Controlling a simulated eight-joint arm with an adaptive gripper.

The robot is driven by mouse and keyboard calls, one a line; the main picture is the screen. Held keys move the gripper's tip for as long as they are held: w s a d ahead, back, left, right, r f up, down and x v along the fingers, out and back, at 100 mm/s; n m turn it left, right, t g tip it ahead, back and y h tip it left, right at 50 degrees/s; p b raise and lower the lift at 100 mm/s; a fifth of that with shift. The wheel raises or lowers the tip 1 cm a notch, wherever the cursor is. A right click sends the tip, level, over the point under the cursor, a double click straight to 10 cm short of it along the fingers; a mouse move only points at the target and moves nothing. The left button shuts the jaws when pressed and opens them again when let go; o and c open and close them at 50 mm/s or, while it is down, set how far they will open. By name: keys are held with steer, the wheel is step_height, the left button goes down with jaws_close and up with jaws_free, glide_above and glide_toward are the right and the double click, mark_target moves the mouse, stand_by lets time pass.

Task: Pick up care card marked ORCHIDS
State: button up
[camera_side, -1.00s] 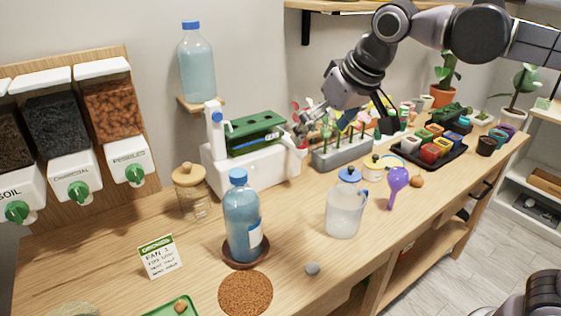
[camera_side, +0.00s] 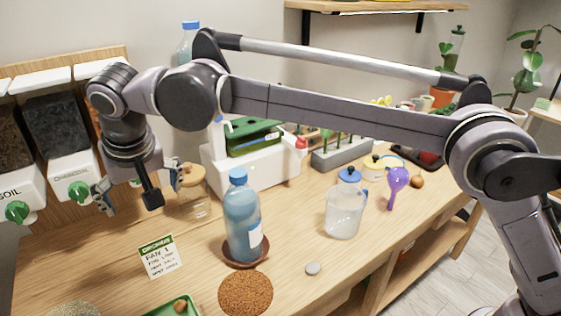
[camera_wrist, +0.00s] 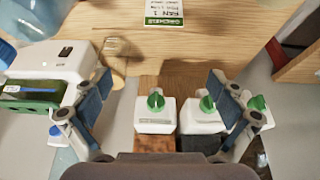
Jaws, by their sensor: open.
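The care card (camera_side: 160,257) is white with a green header that seems to read ORCHIDS. It stands tilted on the wooden bench at the front left in the side view. My gripper (camera_side: 140,187) is open and empty, above and behind the card, in front of the dispensers. In the wrist view my gripper (camera_wrist: 160,88) has its fingers spread wide, with the card beyond them.
A blue bottle (camera_side: 242,215) on a brown saucer stands right of the card. A lidded glass jar (camera_side: 194,195) is close to my gripper's right finger. Dispensers with green knobs (camera_side: 78,191) line the wall behind.

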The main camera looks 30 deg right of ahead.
glide_toward(155, 241)
steer(key=x, duration=1)
steer(key=shift+w+f, duration=0.15)
steer(key=shift+f, duration=0.1)
steer(key=c, duration=0.9)
